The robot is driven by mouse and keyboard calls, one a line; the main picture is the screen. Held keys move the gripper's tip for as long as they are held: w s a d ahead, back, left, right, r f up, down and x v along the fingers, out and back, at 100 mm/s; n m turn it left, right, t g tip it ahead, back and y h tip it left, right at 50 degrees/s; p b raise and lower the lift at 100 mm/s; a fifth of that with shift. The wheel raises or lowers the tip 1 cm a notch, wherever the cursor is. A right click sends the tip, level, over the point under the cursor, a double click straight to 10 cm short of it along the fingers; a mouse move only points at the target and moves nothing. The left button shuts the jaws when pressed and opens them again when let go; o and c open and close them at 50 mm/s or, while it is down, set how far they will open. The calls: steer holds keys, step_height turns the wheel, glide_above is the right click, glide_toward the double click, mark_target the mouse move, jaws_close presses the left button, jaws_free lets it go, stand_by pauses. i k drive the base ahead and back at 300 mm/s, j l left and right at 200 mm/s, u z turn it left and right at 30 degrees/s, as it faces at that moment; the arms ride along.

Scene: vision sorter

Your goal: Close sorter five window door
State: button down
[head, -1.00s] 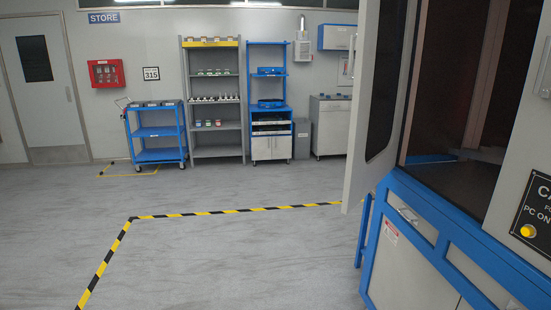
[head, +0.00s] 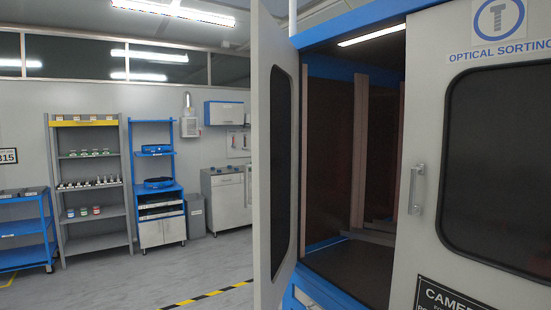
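The sorter (head: 350,22) is a large blue and light grey cabinet on the right in the head view. Its window door (head: 265,200) is light grey with a dark rounded window (head: 281,165). The door stands open, swung out on the left of the dark opening (head: 330,175). A second light grey panel with a dark window (head: 495,170) and a metal handle (head: 416,190) covers the right part of the front. No handle shows on the open door from here. My gripper is not in view.
A blue cart (head: 25,229), grey shelving (head: 92,180), a blue rack (head: 155,185), a grey bin (head: 195,215) and a small cabinet (head: 226,195) stand along the back wall. The floor between them and the sorter is clear, with a yellow-black line (head: 205,296).

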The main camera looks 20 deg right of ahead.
mark_target(274, 88)
steer(key=i+j+z, duration=0.85)
steer(key=j+z, duration=0.15)
steer(key=j, duration=0.1)
